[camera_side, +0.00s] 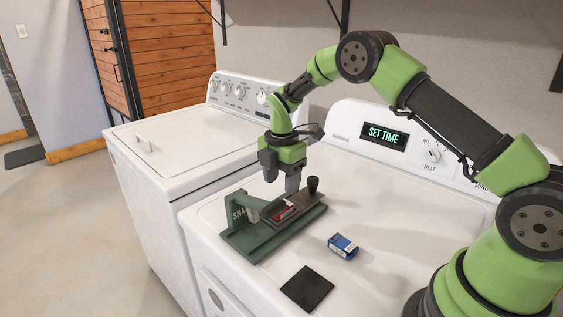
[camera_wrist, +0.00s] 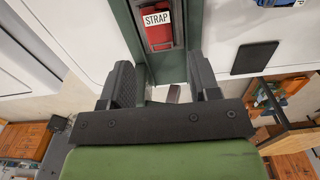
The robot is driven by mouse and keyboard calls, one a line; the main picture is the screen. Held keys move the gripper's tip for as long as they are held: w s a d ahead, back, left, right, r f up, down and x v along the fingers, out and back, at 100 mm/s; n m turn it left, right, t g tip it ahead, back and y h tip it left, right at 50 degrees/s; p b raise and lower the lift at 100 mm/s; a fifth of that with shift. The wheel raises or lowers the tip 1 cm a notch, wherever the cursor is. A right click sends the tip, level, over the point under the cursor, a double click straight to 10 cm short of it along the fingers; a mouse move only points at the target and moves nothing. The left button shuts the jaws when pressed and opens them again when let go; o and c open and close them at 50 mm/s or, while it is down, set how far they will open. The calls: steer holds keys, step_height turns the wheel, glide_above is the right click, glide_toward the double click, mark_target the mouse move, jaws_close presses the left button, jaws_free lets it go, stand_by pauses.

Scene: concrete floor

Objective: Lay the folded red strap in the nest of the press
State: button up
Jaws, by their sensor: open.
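The red strap (camera_side: 284,211) lies in the nest of the green press (camera_side: 248,243), which stands on a white appliance top. In the wrist view the strap (camera_wrist: 159,35) is red with a white label reading STRAP, between the press's green sides (camera_wrist: 194,40). My gripper (camera_side: 281,178) is above the press, pointing down, just behind the strap in the side view. In the wrist view my gripper (camera_wrist: 163,85) has its two fingers apart with nothing held between them. The strap is clear of the fingers.
A blue box (camera_side: 343,246) and a black square pad (camera_side: 307,288) lie on the appliance top in front of the press. A black knob (camera_side: 313,185) stands at the press's right end. A second white appliance (camera_side: 180,135) is to the left.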

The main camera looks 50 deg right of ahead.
steer(key=s+a+r+m+t, duration=0.2)
steer(key=s+r+m, duration=0.3)
steer(key=r, duration=0.5)
steer(key=s+a+r+m+t, duration=0.2)
steer(key=s+r+m, duration=0.3)
steer(key=r, duration=0.6)
steer(key=s+a+m+t+y, duration=0.2)
steer(key=s+a+m+t, duration=0.1)
steer(key=s+m, duration=0.9)
steer(key=s, duration=0.4)
steer(key=shift+r, duration=0.4)
steer(key=shift+s+a, duration=0.1)
steer(key=shift+c, duration=0.4)
